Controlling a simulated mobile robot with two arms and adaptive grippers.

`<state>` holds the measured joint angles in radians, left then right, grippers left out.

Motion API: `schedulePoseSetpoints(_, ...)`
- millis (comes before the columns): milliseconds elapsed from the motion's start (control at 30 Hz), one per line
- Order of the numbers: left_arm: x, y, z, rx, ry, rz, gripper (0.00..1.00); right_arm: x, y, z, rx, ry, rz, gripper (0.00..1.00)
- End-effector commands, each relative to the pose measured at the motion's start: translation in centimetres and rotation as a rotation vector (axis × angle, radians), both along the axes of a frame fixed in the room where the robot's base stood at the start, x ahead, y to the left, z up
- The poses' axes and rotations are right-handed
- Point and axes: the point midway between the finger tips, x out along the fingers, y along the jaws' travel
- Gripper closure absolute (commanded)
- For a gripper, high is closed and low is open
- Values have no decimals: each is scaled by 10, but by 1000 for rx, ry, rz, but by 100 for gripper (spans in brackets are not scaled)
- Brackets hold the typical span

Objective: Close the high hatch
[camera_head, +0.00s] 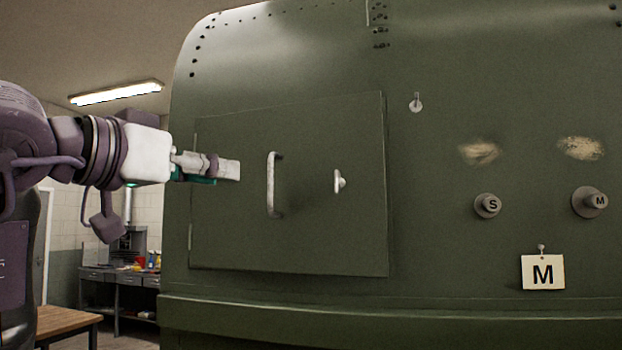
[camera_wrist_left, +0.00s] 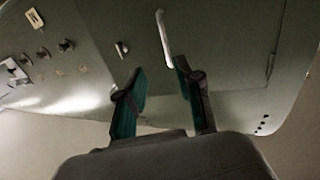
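The high hatch (camera_head: 325,225) is a square dark green panel on the green fuselage, with a pale upright bar handle (camera_head: 271,185) and a small latch knob (camera_head: 339,182). Its right edge looks slightly proud of the skin; how wide any gap is, I cannot tell. My left gripper (camera_head: 228,169) is in front of the hatch's left part, left of the handle. In the left wrist view the gripper (camera_wrist_left: 160,68) has its fingers spread with nothing between them; the handle (camera_wrist_left: 163,38) shows beyond the fingertips. Contact with the panel cannot be told. My right gripper is out of view.
A ledge (camera_head: 400,313) runs below. A wooden table (camera_head: 66,321) and workbench (camera_head: 118,278) stand at left.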

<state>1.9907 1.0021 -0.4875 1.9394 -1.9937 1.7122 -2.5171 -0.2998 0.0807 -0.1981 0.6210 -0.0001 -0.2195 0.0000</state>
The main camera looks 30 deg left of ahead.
Motion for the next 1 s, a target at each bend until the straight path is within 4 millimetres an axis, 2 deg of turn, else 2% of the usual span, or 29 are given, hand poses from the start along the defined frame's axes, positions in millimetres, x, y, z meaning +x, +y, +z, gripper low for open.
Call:
schedulePoseSetpoints(167,9,2,0,37,-3,8,65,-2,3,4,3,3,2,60)
schedulePoseSetpoints(400,56,-1,0,34,2,6,65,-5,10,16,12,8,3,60)
schedulePoseSetpoints(700,114,-5,1,33,-2,6,65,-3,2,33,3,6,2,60)
schedulePoseSetpoints(833,128,-6,0,32,-4,5,65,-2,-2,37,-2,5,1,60)
schedulePoseSetpoints(1000,135,-6,-1,32,-5,7,65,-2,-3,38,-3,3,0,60)
